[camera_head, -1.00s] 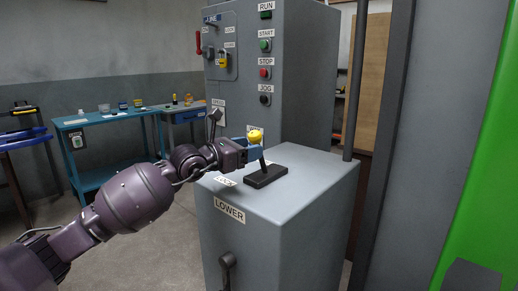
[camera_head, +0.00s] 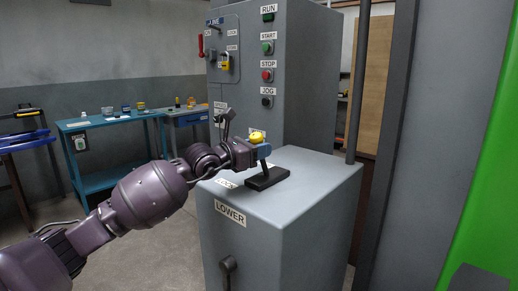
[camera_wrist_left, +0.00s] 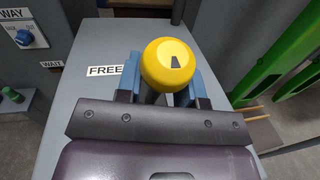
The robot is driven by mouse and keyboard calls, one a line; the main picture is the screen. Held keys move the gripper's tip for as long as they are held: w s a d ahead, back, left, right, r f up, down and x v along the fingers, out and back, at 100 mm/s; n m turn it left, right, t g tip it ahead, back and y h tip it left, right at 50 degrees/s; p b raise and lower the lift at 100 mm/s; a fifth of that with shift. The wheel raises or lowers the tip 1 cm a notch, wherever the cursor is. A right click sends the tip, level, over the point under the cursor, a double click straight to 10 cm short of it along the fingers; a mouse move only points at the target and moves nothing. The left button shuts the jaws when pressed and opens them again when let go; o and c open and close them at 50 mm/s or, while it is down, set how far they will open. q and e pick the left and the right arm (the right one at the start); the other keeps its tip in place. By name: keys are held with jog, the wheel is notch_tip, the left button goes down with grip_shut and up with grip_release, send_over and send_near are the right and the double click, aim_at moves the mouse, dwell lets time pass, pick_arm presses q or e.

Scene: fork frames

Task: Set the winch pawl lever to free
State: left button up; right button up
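The pawl lever has a yellow knob (camera_head: 257,137) on a short stem rising from a black base (camera_head: 268,179) on top of a grey cabinet. The stem leans left in the head view. My left gripper (camera_head: 263,150) is at the top of the lever. In the left wrist view its blue fingers (camera_wrist_left: 165,84) stand apart on both sides of the yellow knob (camera_wrist_left: 168,65), which hides most of the stem; I see no clear grip. A FREE label (camera_wrist_left: 105,71) lies on the cabinet top, left of the knob there. My right gripper is not in view.
The grey cabinet (camera_head: 300,181) carries a LOWER label (camera_head: 230,214) and a dark handle (camera_head: 228,270) on its front. A tall control panel (camera_head: 302,70) with buttons stands behind. A dark post (camera_head: 357,90) rises at the right. Blue workbenches (camera_head: 95,122) stand at the back left.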

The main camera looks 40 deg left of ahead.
pick_arm(q)
grip_shut()
jog(key=shift+r, duration=0.1)
